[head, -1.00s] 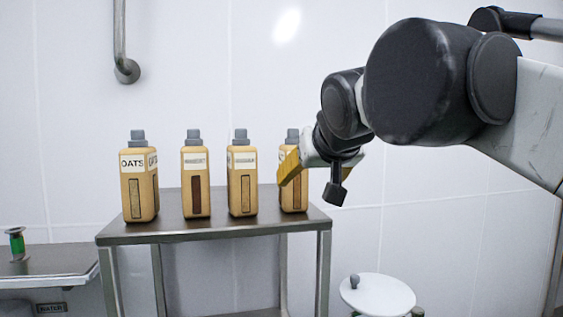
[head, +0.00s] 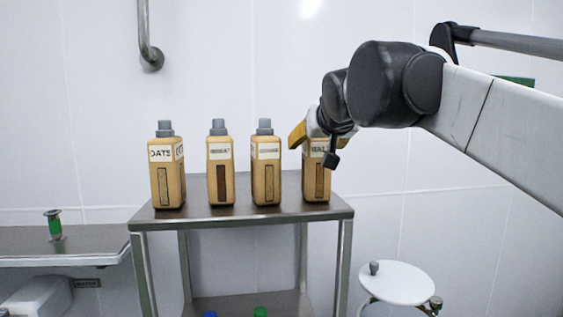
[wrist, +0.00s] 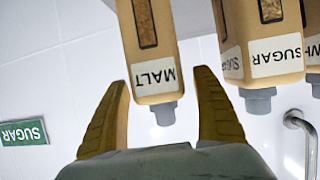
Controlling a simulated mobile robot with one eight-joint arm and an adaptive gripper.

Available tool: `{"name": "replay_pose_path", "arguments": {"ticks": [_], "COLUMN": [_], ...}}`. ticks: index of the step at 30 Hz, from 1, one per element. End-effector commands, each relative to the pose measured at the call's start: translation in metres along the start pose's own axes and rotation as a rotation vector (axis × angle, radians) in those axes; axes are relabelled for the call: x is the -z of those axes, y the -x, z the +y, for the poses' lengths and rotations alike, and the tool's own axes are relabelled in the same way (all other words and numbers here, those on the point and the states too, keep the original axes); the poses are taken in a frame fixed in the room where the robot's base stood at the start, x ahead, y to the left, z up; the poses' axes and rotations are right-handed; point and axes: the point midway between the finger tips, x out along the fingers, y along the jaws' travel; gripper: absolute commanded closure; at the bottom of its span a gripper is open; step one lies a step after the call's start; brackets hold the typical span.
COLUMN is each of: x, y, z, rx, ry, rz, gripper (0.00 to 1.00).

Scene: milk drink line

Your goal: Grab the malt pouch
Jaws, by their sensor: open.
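The malt pouch (wrist: 155,55) is a tan, bottle-shaped container with a grey cap, a white MALT label and a window of brown grain. It appears upside down in the wrist view, between my gripper's fingers. In the head view it is the rightmost container (head: 316,182) on the steel table, its upper part partly covered by my gripper (head: 318,135). My gripper's yellow fingers also show in the wrist view (wrist: 162,82), spread wide and empty. The cap sits between them, with a visible gap on both sides.
The sugar pouch (wrist: 275,60) stands beside the malt, with another container (head: 221,175) and the oats pouch (head: 168,185) farther left on the steel table (head: 240,213). A round white lid (head: 400,285) is at lower right. A green SUGAR sign (wrist: 24,133) is on the wall.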

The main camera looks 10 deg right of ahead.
Motion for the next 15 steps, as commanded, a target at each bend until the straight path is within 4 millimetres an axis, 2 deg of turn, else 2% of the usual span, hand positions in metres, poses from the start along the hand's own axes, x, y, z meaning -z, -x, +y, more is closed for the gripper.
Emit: {"name": "replay_pose_path", "arguments": {"ticks": [8,9,11,15], "x": [-0.0008,-0.0009,-0.0008,-0.0009], "y": [-0.0062,-0.0061,-0.0061,-0.0061], "z": [0.0003,0.0003,0.0003,0.0003], "rx": [0.000,0.000,0.000,0.000], "ry": [0.001,0.001,0.001,0.001], "rz": [0.000,0.000,0.000,-0.001], "gripper": [0.22,0.28,0.46,0.89]}}
